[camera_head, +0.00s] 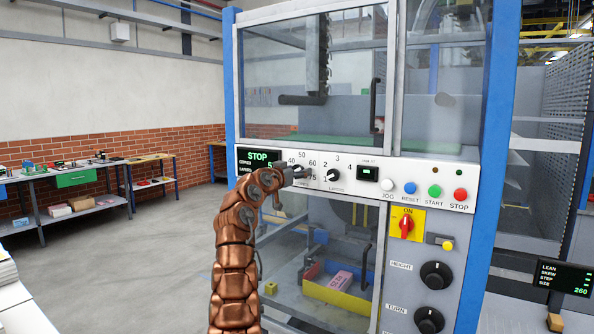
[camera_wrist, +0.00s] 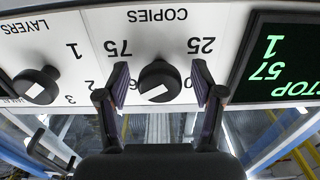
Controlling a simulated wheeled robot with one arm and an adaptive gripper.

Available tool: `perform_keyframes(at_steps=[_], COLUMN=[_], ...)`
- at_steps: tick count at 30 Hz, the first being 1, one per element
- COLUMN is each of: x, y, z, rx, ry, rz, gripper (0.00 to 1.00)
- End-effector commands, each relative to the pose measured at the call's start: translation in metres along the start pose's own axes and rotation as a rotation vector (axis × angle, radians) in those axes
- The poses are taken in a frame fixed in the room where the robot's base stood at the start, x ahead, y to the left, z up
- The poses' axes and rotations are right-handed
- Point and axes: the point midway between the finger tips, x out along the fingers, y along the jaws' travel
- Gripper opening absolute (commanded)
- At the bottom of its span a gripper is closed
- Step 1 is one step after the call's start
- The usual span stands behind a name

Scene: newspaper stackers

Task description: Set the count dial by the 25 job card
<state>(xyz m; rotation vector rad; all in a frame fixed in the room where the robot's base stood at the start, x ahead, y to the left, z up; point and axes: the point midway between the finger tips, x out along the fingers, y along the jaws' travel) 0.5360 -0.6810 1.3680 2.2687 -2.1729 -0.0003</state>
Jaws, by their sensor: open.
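The count dial is the black COPIES knob (camera_wrist: 158,78) with a white pointer mark, upside down in the wrist view. Upside-down 75 and 25 are printed on either side of it; lower numbers are partly hidden by my fingers. I cannot tell which number the pointer marks. My gripper (camera_wrist: 160,77) is open, with one finger on each side of the knob; I see no clear contact. I see no 25 job card.
The LAYERS knob (camera_head: 333,175) is beside it. JOG, RESET, START and STOP buttons (camera_head: 460,195) and a red switch (camera_head: 406,225) are to the right. Benches (camera_head: 85,190) stand left.

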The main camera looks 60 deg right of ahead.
Motion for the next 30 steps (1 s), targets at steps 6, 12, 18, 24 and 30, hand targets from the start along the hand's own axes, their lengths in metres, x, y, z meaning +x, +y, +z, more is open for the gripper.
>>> perform_keyframes(at_steps=[6, 12, 18, 24, 30], x=[0.0006, 0.0006, 0.0006, 0.0006, 0.0006], y=[0.0002, 0.0003, 0.0004, 0.0004, 0.0005], z=[0.0003, 0.0002, 0.0002, 0.0002, 0.0004], rx=[0.0, 0.0, 0.0, 0.0, -0.008], ry=[0.0, 0.0, 0.0, 0.0, -0.001], rz=[0.0, 0.0, 0.001, 0.001, 0.001], gripper=[0.67, 0.52, 0.31, 0.1, 0.07])
